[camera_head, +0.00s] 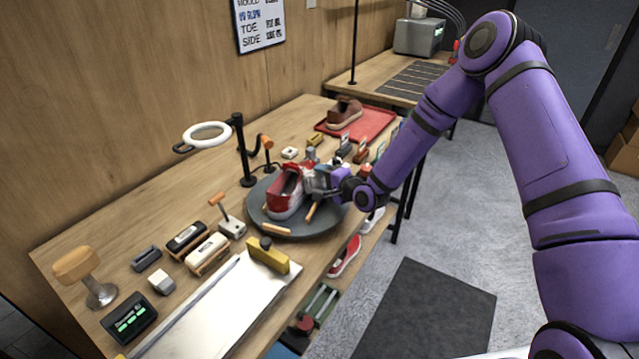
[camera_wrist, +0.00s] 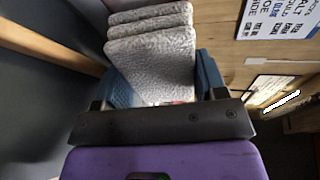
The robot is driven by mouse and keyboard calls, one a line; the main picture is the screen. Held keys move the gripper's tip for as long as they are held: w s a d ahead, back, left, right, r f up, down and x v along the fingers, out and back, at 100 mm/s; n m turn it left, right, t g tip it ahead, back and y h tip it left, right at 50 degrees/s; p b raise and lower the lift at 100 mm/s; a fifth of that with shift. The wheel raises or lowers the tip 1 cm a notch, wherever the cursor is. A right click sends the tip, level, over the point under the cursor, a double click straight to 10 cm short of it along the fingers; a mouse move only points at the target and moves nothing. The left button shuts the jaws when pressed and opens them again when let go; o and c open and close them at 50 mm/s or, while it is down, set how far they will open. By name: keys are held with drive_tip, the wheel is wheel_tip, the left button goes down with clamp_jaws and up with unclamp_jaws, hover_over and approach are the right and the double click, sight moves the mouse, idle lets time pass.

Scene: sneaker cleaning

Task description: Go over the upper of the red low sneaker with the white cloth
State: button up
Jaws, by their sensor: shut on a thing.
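The red low sneaker (camera_head: 283,197) stands on a dark round turntable (camera_head: 323,226) on the workbench; its white sole edge shows. My gripper (camera_head: 318,180) is at the sneaker's right side, close against it in the head view; whether they touch is unclear. In the wrist view my gripper (camera_wrist: 160,92) has its blue fingers shut on the white cloth (camera_wrist: 150,55), which is folded in several thick, textured layers. The sneaker cannot be made out in the wrist view. My gripper hides part of the sneaker's right side in the head view.
A ring lamp (camera_head: 207,134) on a black post stands behind the turntable. A brown shoe (camera_head: 344,113) sits on a red tray (camera_head: 372,124) at the back. A yellow block (camera_head: 268,256), several brushes and a digital timer (camera_head: 130,318) lie toward the front left. More shoes (camera_head: 346,257) sit below the bench edge.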

sight(318, 186)
drive_tip(key=shift+s+a+f, duration=0.1)
drive_tip(key=shift+s+a, duration=0.25)
drive_tip(key=shift+s, duration=0.35)
drive_tip(key=shift+s+a+f, duration=0.1)
drive_tip(key=shift+s+a, duration=0.2)
drive_tip(key=shift+s, duration=0.4)
drive_tip(key=shift+s+a, duration=0.45)
drive_tip(key=shift+a, duration=0.2)
drive_tip(key=shift+s+a, duration=1.1)
drive_tip(key=shift+s, duration=0.2)
drive_tip(key=shift+s+a+r, duration=0.1)
drive_tip(key=shift+s+a, duration=1.2)
drive_tip(key=shift+a, duration=0.05)
